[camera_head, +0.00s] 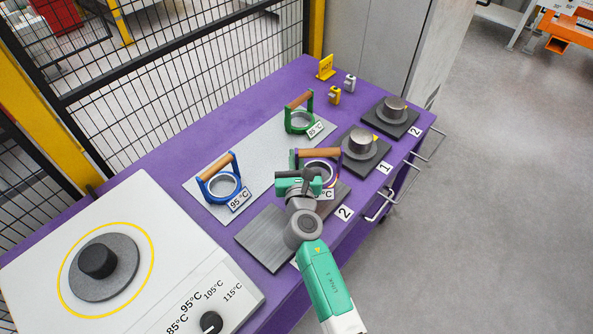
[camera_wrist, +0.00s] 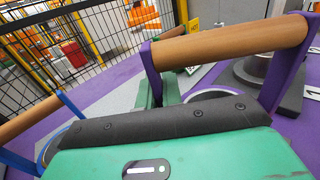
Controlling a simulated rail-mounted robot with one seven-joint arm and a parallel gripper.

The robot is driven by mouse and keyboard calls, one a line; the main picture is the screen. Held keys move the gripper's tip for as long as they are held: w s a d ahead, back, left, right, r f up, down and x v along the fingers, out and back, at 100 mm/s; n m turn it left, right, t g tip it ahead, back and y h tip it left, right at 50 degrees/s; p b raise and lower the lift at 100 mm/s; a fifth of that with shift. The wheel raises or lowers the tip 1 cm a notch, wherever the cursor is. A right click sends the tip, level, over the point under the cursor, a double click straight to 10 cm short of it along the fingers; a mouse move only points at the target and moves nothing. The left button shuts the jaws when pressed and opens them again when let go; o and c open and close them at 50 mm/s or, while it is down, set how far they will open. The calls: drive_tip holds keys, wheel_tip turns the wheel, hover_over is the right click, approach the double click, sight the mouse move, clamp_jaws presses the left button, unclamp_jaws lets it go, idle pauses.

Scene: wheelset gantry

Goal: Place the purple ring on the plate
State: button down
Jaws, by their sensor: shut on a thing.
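The purple ring (camera_head: 335,166) with its wooden handle is in the middle of the table, at the right edge of the light grey plate (camera_head: 262,150) and by a dark plate (camera_head: 336,203) marked 2. My gripper (camera_head: 303,178) is at the ring and shut on it; my wrist covers part of it. In the wrist view the wooden handle (camera_wrist: 230,42) lies across the top between purple side arms. I cannot tell whether the ring touches a plate. Another dark plate (camera_head: 264,240) is bare at the lower left.
A blue ring (camera_head: 219,184) and a green ring (camera_head: 300,117) stand on the light grey plate. Metal cylinders stand on dark plates marked 1 (camera_head: 366,158) and 2 (camera_head: 397,118). A white heater (camera_head: 150,280) is at lower left. A mesh fence (camera_head: 170,60) runs behind.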

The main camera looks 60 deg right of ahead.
wheel_tip(320, 180, down, 4)
drive_tip(key=b, duration=0.3)
drive_tip(key=shift+r, duration=0.3)
drive_tip(key=c, duration=1.6)
unclamp_jaws()
drive_tip(key=shift+f, duration=0.2)
drive_tip(key=shift+o, duration=0.2)
drive_tip(key=shift+a+r, duration=0.1)
drive_tip(key=shift+r, duration=0.2)
drive_tip(key=p+v, duration=0.3)
drive_tip(key=v, duration=0.9)
drive_tip(key=shift+f, duration=0.15)
